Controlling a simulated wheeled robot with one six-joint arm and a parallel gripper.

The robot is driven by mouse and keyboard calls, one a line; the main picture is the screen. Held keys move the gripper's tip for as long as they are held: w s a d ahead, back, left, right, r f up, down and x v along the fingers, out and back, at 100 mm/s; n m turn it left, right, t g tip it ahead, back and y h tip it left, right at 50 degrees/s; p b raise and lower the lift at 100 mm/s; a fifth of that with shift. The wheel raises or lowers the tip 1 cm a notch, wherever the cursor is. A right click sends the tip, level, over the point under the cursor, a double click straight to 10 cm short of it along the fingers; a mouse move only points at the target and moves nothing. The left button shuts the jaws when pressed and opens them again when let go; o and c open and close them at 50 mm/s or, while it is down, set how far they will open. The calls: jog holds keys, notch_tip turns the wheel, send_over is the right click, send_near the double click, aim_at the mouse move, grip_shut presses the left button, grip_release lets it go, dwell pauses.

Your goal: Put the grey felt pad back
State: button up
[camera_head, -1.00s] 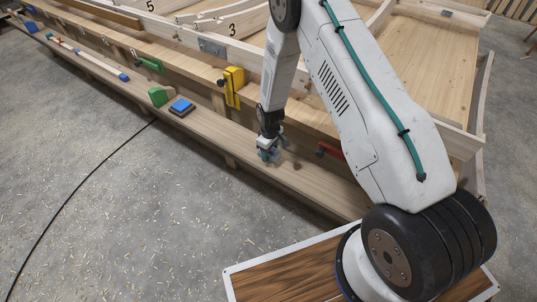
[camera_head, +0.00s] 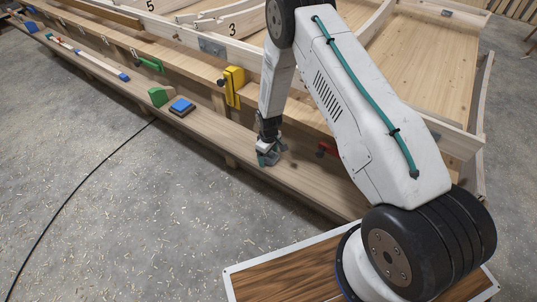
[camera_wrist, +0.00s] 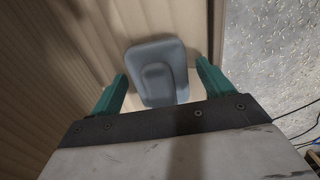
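A grey pad (camera_wrist: 158,72) with rounded corners and a raised grip-like middle lies on a wooden plank, seen in the wrist view. My gripper (camera_wrist: 162,73) is open, with one teal finger on each side of the pad. A narrow gap shows between the pad and the right finger; the left finger is very close to its edge, and I cannot tell if it touches. In the head view, my gripper (camera_head: 268,159) is low over the long wooden ledge (camera_head: 210,133), and the pad is hard to tell apart from it there.
A blue-topped block (camera_head: 181,106) and a green wedge (camera_head: 158,96) are on the ledge to the left. Yellow (camera_head: 233,84), green (camera_head: 150,64) and red (camera_head: 326,149) clamps sit along the timber frame. A black cable (camera_head: 90,176) crosses the floor.

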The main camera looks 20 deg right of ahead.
jog(key=shift+r, duration=0.1)
notch_tip(320, 180, up, 29)
jog(key=s+m, duration=0.2)
jog(key=s, duration=0.1)
jog(key=s+d+r+m, duration=0.1)
jog(key=s+r, duration=0.4)
jog(key=r, duration=0.3)
jog(key=s+d+r+m, duration=0.1)
jog(key=s+r, duration=0.4)
jog(key=r, duration=0.3)
jog(key=s+r+m, duration=0.1)
jog(key=s+r, duration=0.2)
jog(key=s, duration=0.5)
jog(key=s+r+m, duration=0.1)
jog(key=s+r, duration=0.2)
jog(key=s, duration=0.5)
jog(key=s+d+r+m+t, duration=0.1)
jog(key=s+r, duration=0.3)
jog(key=s, duration=0.5)
